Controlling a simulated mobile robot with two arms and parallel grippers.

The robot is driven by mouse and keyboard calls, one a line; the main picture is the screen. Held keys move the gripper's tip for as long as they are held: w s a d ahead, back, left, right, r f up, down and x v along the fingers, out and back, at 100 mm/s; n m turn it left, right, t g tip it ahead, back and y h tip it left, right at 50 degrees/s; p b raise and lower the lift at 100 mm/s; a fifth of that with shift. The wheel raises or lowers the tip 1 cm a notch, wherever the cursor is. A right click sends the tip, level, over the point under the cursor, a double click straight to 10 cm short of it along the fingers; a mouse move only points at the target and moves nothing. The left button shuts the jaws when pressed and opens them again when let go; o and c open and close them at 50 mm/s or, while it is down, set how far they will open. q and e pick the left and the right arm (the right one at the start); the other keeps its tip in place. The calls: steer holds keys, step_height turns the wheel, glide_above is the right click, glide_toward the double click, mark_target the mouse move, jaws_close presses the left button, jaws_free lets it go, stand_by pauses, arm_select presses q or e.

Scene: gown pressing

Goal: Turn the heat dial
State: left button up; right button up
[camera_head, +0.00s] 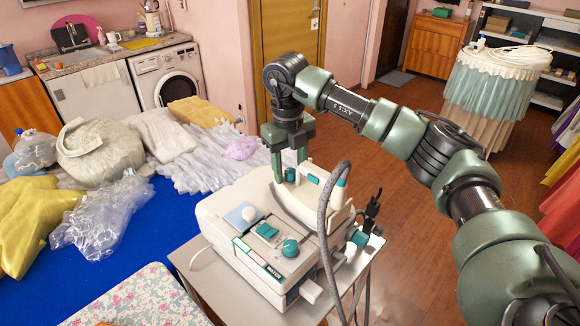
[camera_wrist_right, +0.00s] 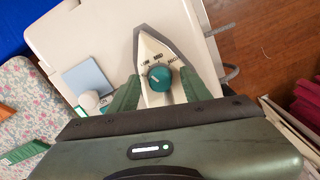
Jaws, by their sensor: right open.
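The heat dial (camera_wrist_right: 159,78) is a round teal knob on the pale, pointed iron (camera_wrist_right: 150,45), with low, medium and high marks around its far side. Its exact setting is too small to read. My right gripper (camera_wrist_right: 160,92) is open, with one green finger on each side of the dial and gaps showing between. In the head view the right gripper (camera_head: 289,165) points down over the iron (camera_head: 322,190), which rests on the cream steam station (camera_head: 230,200). The fingers partly hide the dial there. My left gripper is not in view.
A grey hose (camera_head: 324,230) rises beside the iron. Plastic-wrapped clothes (camera_head: 100,215) lie on the blue surface (camera_head: 150,265) at left.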

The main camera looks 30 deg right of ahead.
mark_target(288, 171)
jaws_close()
steer(key=shift+m, duration=1.5)
jaws_free()
steer(key=shift+r, duration=0.1)
steer(key=shift+w+r+b, duration=0.1)
steer(key=shift+r+b, duration=0.25)
steer(key=r+b, duration=0.1)
steer(key=r, duration=0.6)
steer(key=shift+a, duration=0.2)
